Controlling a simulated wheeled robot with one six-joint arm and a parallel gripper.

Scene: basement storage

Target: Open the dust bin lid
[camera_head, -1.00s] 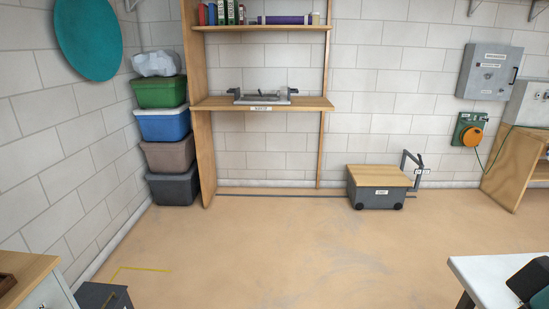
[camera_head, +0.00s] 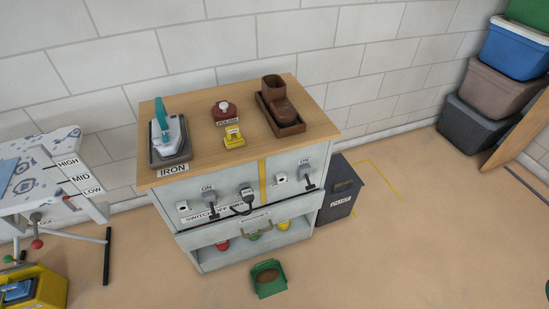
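The dust bin (camera_head: 338,207) is a dark grey box on the floor, close beside the right end of a white cabinet. Its front bears a white DUST label. Its lid (camera_head: 345,174) is dark, with a brownish handle on it, and looks shut. The cabinet hides part of the bin's left side. My gripper is not in view.
The white cabinet (camera_head: 245,236) has a wooden top carrying an iron (camera_head: 169,137), polish tins and a brown boot in a tray. A green dustpan-like tray (camera_head: 268,278) lies on the floor in front. An ironing board (camera_head: 45,165) stands left. Floor right of the bin is clear.

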